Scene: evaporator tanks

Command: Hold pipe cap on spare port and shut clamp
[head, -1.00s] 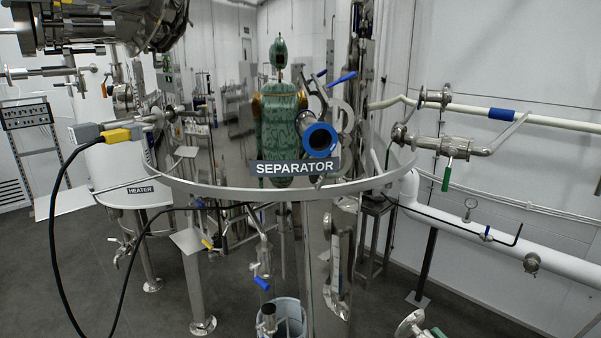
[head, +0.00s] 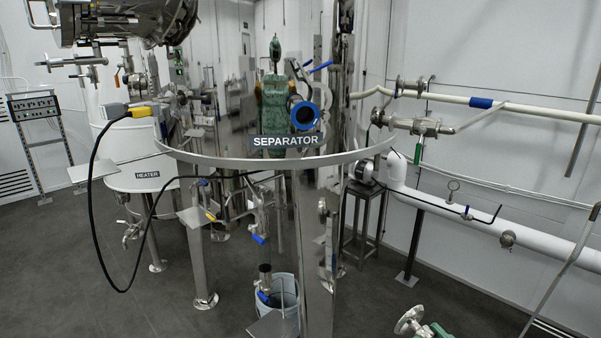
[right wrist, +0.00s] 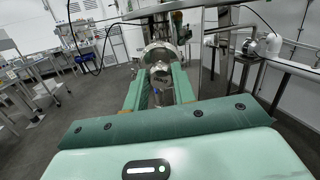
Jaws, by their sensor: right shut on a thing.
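My right gripper (right wrist: 158,75) is shut on a shiny, rounded metal piece (right wrist: 157,56) that looks like the pipe cap. In the head view, a green part of the gripper and the metal piece (head: 409,320) show at the bottom right edge, well apart from the separator. I cannot make out the clamp. My left gripper is not in view.
A white heater tank (head: 133,155) with a black cable stands at the left. A light bin (head: 287,296) sits on the floor below the separator. The grey floor (head: 90,270) at the front left is clear.

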